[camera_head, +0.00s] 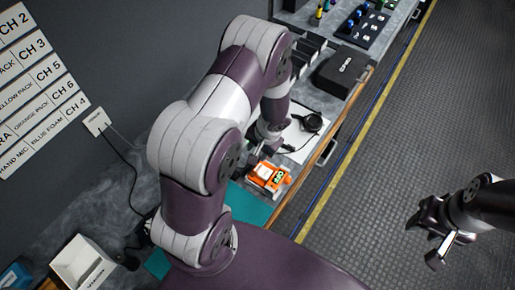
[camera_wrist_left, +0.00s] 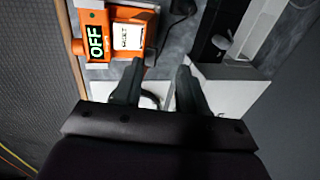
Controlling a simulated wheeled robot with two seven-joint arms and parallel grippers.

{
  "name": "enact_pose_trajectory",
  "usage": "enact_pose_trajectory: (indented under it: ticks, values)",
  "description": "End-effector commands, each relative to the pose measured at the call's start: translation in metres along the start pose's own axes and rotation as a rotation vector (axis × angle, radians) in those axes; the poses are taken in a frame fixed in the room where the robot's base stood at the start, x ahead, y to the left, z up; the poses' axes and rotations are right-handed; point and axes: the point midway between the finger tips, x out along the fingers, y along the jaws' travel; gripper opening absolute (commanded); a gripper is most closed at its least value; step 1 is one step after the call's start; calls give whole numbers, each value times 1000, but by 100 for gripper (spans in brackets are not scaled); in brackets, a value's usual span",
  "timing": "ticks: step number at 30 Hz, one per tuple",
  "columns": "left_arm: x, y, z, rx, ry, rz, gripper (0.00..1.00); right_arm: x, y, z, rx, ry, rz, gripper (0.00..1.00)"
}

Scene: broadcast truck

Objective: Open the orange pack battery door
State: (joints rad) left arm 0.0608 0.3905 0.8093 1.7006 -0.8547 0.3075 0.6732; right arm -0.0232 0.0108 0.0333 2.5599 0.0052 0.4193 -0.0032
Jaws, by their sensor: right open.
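The orange pack (camera_head: 268,178) lies on the work surface beneath my left arm in the head view. In the left wrist view the orange pack (camera_wrist_left: 148,14) shows at the upper left, with a green "OFF" display and a white labelled panel (camera_wrist_left: 127,37). I cannot tell which part is the battery door. My left gripper (camera_wrist_left: 159,70) is open, its fingers apart with nothing held, one fingertip close beside the pack's lower right corner; contact is unclear. My left arm hides much of this gripper in the head view. My right gripper (camera_head: 436,232) is open and empty over the floor.
A teal mat (camera_head: 248,207) lies by the pack. Behind it are a white sheet with black headphones (camera_head: 309,121) and a black case (camera_head: 343,72). The aisle floor (camera_head: 420,130) at the right is clear.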

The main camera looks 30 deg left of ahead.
Motion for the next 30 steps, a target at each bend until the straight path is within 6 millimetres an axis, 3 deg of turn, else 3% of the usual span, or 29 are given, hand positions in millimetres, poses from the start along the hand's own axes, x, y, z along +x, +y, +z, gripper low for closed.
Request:
enact_pose_trajectory:
  ticks: [30]
  values:
    - [-101, 20, -2, 1, 5, -1, 42, -70, 0, -8, 0, 0, 0, 43]
